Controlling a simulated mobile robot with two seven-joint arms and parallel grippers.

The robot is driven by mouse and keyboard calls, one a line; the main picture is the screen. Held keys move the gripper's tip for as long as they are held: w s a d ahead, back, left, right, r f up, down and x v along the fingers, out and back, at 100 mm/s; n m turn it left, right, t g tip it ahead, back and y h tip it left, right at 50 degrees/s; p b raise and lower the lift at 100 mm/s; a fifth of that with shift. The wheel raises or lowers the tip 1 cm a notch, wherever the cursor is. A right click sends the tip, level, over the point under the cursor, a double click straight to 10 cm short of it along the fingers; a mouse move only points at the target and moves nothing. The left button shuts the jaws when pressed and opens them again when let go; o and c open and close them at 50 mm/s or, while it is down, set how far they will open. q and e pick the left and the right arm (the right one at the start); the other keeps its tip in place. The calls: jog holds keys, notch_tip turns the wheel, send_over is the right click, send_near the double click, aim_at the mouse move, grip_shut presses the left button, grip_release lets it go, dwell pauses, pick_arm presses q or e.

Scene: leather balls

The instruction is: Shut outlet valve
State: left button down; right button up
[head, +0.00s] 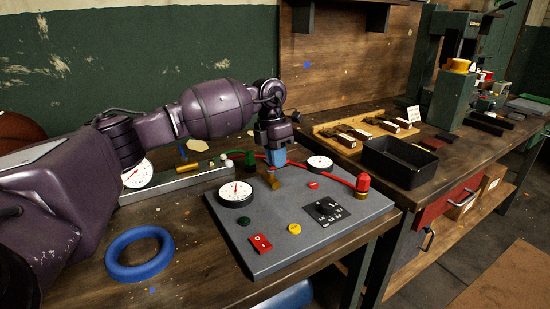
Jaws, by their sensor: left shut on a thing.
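A grey control panel (285,237) lies on the wooden bench. Near its back edge is a brass valve body (269,179) with a blue handle (277,159) above it, which I take to be the outlet valve. My left gripper (274,147) reaches down from above and is shut on the blue handle. The fingers hide part of the handle, so its exact angle is unclear. My right gripper is not in view.
The panel carries a white gauge (236,192), a second gauge (320,163), a red switch (261,243) and a black dial plate (327,211). A red hose (335,174) runs behind the gripper to a red fitting (363,183). A blue ring (139,270) lies at front left.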

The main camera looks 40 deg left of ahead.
pick_arm(q)
jog(key=shift+d+m, duration=0.15)
jog(key=shift+m, duration=0.45)
jog(key=c, duration=1.2)
grip_release()
jog(key=shift+d, duration=0.1)
jog(key=shift+o, duration=0.2)
notch_tip(320, 180, up, 11)
jog(key=a+p, duration=0.1)
jog(key=a, duration=0.1)
jog(key=shift+w+f, duration=0.15)
jog(key=shift+w, duration=0.25)
